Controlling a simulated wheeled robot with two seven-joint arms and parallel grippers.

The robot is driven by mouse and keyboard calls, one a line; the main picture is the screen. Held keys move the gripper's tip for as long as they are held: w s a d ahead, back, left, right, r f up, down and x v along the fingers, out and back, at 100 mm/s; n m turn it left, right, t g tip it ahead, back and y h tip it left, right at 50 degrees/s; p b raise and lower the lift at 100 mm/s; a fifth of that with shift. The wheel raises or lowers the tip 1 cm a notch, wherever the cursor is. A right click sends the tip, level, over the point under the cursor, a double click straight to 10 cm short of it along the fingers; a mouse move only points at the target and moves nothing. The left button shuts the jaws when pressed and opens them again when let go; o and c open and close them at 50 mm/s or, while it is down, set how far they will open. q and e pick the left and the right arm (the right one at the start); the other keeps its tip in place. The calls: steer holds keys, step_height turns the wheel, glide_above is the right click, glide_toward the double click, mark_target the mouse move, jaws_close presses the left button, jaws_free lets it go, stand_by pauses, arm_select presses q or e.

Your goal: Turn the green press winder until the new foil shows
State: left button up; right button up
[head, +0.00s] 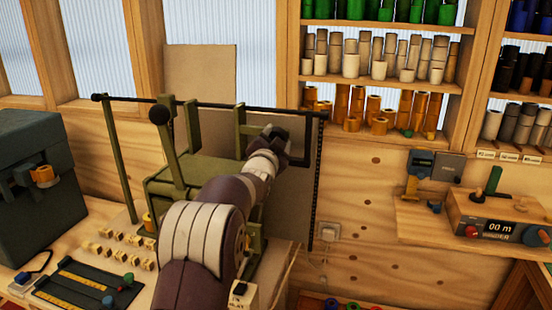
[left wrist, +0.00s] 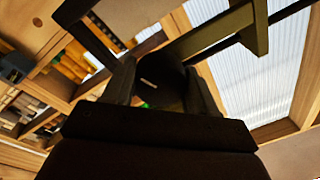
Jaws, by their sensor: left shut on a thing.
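My left gripper (head: 276,134) is at the right end of the press, beside a dark crank-like bracket (head: 309,145). In the left wrist view its fingers (left wrist: 163,85) are shut around a dark rounded piece (left wrist: 160,72), which seems to be the winder's handle. My left arm hides much of the press's front and right side. I cannot make out any foil surface. My right gripper is not in view.
A dark grey box (head: 40,170) stands at the left. Small wooden blocks (head: 120,248) and a black tray (head: 85,285) lie on the bench before the press. Shelves of rolls (head: 375,65) hang behind. A counter box reading "00 m" (head: 500,228) sits at the right.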

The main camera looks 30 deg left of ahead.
arm_select(q)
steer(key=m+b, duration=0.2)
steer(key=f+m+b, duration=0.1)
steer(key=m+b, duration=0.1)
steer(key=shift+r+m+h+b, duration=0.15)
steer(key=shift+m+h+b, duration=0.15)
steer(key=shift+m+b, duration=0.85)
steer(key=shift+r+m+t+b, duration=0.1)
steer(key=shift+m+t+b, duration=0.25)
steer(key=shift+m, duration=0.7)
steer(key=o, duration=1)
steer(key=shift+r+m, duration=0.15)
steer(key=shift+m, duration=0.15)
steer(key=shift+o, duration=0.2)
